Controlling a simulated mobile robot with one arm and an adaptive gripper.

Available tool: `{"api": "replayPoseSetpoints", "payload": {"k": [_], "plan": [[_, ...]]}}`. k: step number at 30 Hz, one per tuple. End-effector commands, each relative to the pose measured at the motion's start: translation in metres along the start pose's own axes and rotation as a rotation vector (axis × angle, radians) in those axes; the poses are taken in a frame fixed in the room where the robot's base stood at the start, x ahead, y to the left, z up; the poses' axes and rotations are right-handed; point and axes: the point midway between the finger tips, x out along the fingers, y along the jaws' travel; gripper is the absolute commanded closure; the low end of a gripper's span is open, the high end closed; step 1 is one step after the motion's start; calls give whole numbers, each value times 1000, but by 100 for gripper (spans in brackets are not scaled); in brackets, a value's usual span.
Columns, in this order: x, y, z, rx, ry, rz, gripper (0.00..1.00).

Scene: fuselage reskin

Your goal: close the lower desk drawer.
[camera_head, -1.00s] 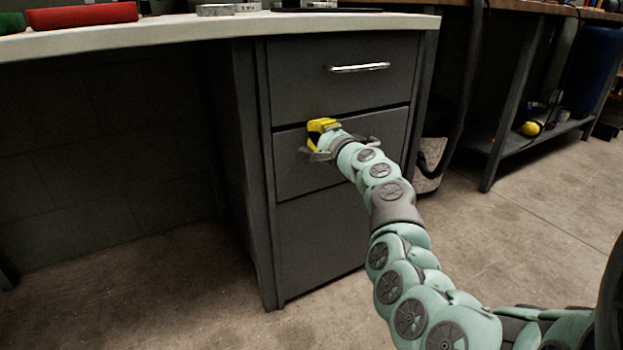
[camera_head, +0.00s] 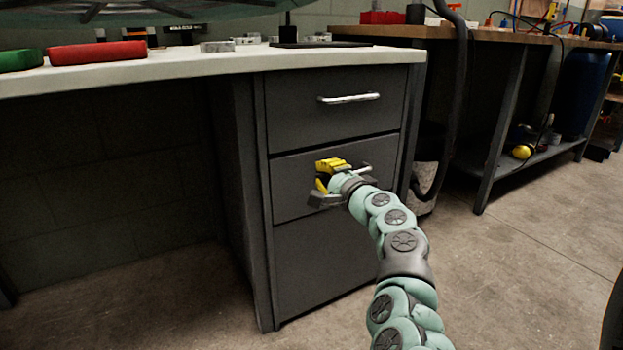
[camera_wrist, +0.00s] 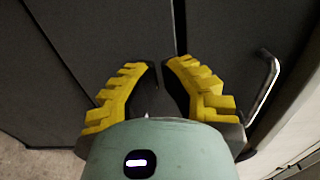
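The grey desk pedestal has an upper drawer (camera_head: 335,120) with a silver bar handle (camera_head: 349,98). Below it is the lower drawer (camera_head: 290,190), which looks nearly flush in the head view. A dark seam separates the two fronts. My gripper (camera_head: 328,172), with yellow fingers, is in front of the lower drawer's middle. A silver bar end, likely its handle (camera_head: 362,169), shows just right of the fingers, the rest hidden. In the wrist view, my gripper's fingertips (camera_wrist: 163,66) stand apart facing the fronts, with a gap between them. Whether they touch the handle is unclear.
A plain grey panel (camera_head: 322,260) lies below the lower drawer. The white desktop (camera_head: 130,72) overhangs above, carrying a red roll (camera_head: 97,52). A dark workbench (camera_head: 500,38) stands at the right. The concrete floor (camera_head: 500,265) at the right is clear.

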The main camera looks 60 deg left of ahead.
Motion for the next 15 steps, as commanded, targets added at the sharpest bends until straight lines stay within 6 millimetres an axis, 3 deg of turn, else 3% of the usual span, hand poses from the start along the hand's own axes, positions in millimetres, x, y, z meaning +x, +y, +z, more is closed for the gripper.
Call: {"api": "replayPoseSetpoints", "payload": {"k": [15], "plan": [[-70, -1, -1, 3, 5, 1, 100]]}}
